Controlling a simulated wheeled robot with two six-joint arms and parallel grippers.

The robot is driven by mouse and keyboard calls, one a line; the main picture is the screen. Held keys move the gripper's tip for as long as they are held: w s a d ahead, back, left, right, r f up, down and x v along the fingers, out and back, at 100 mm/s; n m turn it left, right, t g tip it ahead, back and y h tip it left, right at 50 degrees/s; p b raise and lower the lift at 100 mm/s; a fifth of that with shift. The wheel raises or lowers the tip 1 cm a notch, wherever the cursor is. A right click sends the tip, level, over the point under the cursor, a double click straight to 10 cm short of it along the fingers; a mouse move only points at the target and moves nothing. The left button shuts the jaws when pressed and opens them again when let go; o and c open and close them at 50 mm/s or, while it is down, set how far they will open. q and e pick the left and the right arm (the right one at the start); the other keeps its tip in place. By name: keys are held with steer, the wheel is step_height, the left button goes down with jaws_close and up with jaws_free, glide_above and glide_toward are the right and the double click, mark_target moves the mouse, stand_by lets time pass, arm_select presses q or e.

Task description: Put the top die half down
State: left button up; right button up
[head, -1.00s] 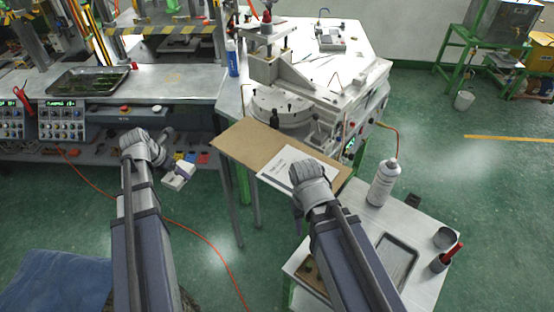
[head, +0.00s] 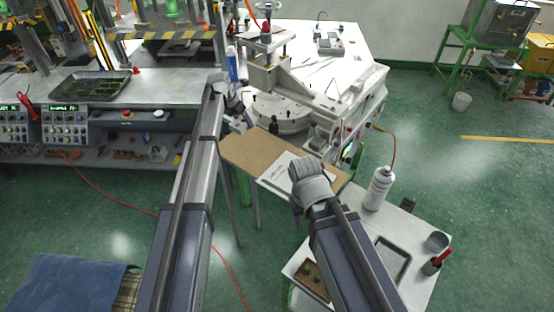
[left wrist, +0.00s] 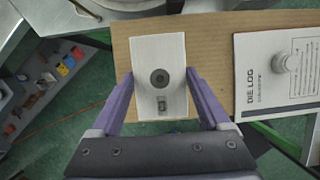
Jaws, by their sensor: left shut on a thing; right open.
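A die log sheet (left wrist: 262,85) lies on the board, with a small pale knob-like piece (left wrist: 285,63) over it. The white wax machine (head: 300,100) stands just beyond. A spray can (head: 379,188) stands on the side table (head: 408,225) at right.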

arm_select(q)
steer(key=shift+w+d, duration=0.15)
steer(key=shift+d, duration=0.05)
step_height(320, 180, down, 10)
steer(key=b, duration=1)
steer(key=shift+f, duration=0.1)
arm_select(e)
step_height(320, 180, down, 10)
steer(key=shift+f, duration=0.1)
arm_select(q)
steer(key=o, duration=1.6)
steer(key=shift+c, duration=0.2)
